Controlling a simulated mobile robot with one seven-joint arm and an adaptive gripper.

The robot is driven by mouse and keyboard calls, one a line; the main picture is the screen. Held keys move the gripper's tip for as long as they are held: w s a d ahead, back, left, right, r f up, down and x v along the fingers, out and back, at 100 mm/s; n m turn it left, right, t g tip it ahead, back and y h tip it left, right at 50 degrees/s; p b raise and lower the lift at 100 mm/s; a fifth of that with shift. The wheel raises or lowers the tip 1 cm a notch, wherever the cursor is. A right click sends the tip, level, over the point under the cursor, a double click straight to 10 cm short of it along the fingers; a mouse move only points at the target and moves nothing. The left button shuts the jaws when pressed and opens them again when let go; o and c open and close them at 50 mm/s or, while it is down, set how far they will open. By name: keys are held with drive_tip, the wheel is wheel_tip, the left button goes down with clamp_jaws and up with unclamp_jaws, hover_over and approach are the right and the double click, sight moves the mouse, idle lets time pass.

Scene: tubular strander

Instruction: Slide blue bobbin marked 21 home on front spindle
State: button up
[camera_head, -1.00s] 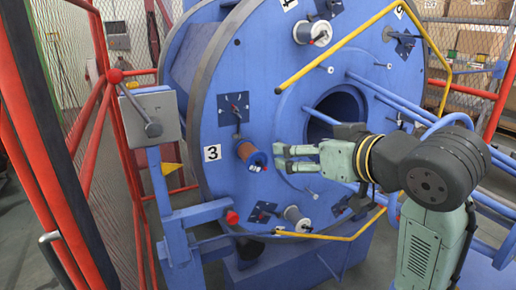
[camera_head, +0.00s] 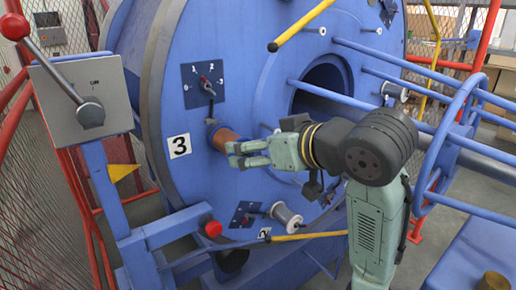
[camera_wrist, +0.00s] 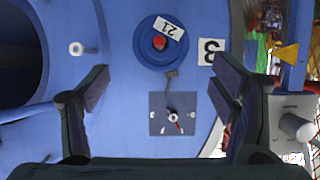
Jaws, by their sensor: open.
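The bobbin (camera_head: 222,138) sits on a spindle of the big blue disc, beside the plate marked 3. Its copper-coloured winding shows in the head view, with its outer end partly hidden behind my gripper. In the wrist view its round blue end (camera_wrist: 146,50) faces me, with a tag reading 21 and a red centre. My gripper (camera_head: 232,155) is in front of the bobbin's outer end. In the wrist view my gripper (camera_wrist: 163,68) is open and empty, and the bobbin's end lies beyond the fingertips, between their lines. I cannot tell how far along the spindle the bobbin sits.
A dial plate (camera_head: 205,82) with a red-tipped pointer is above the bobbin. A white spool (camera_head: 287,217) and a yellow bar (camera_head: 308,236) are below. Blue tubes (camera_head: 395,128) run out to the right. A grey lever box (camera_head: 80,98) stands at the left.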

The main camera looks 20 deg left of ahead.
sight(222, 134)
drive_tip(key=x, duration=0.9)
drive_tip(key=shift+w+a+f+p, duration=0.15)
drive_tip(key=shift+a+f+p, duration=0.1)
drive_tip(key=shift+p, duration=0.15)
drive_tip(key=shift+c, duration=0.3)
drive_tip(key=c, duration=1.7)
